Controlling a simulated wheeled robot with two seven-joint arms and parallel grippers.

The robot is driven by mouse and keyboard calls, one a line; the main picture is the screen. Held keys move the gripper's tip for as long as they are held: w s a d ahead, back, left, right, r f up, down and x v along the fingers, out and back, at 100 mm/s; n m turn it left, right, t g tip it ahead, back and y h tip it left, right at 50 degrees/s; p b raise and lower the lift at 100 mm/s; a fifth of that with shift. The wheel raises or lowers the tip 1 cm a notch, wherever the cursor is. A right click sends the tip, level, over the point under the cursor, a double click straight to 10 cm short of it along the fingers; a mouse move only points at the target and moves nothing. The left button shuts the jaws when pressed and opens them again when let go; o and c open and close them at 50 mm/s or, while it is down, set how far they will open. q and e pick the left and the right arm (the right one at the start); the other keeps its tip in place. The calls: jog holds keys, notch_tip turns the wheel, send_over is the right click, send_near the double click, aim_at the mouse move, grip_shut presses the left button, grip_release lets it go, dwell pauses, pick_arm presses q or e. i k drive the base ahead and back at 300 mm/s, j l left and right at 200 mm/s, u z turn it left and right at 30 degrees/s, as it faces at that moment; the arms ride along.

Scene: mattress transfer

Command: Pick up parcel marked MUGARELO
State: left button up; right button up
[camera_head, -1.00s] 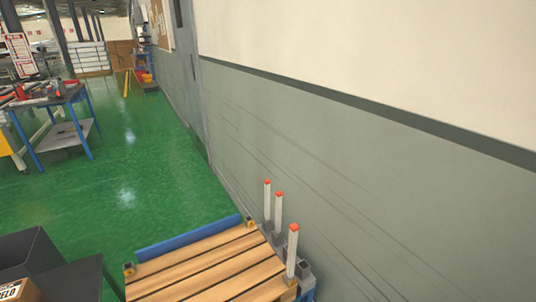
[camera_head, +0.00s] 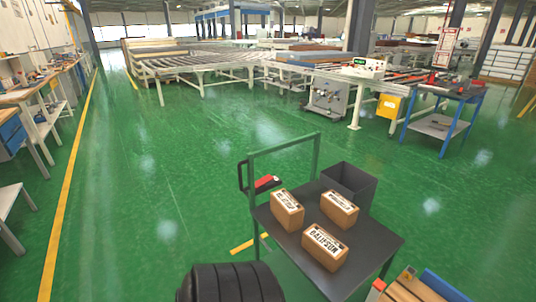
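Three brown parcels with printed labels lie apart on the dark top of a green-handled cart (camera_head: 375,258). One parcel (camera_head: 287,211) is at the left, one parcel (camera_head: 339,209) is beside a dark bin, and one parcel (camera_head: 325,247) is nearest. The labels are too small or turned to read surely now. In the earlier frame, a parcel beside the bin showed a label ending that looks like "ELO". Neither of my grippers is in view.
The dark open bin (camera_head: 350,185) stands at the cart's back right corner. A slatted wooden platform (camera_head: 410,289) is at the bottom right. A black ribbed object (camera_head: 230,283) is at the bottom edge. Green floor is clear left of the cart.

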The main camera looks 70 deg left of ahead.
aim_at(341, 210)
jog(key=u, duration=1.65)
jog(key=i+j, duration=0.2)
jog(key=j, duration=0.2)
jog(key=i+j, duration=0.2)
jog(key=j, duration=0.2)
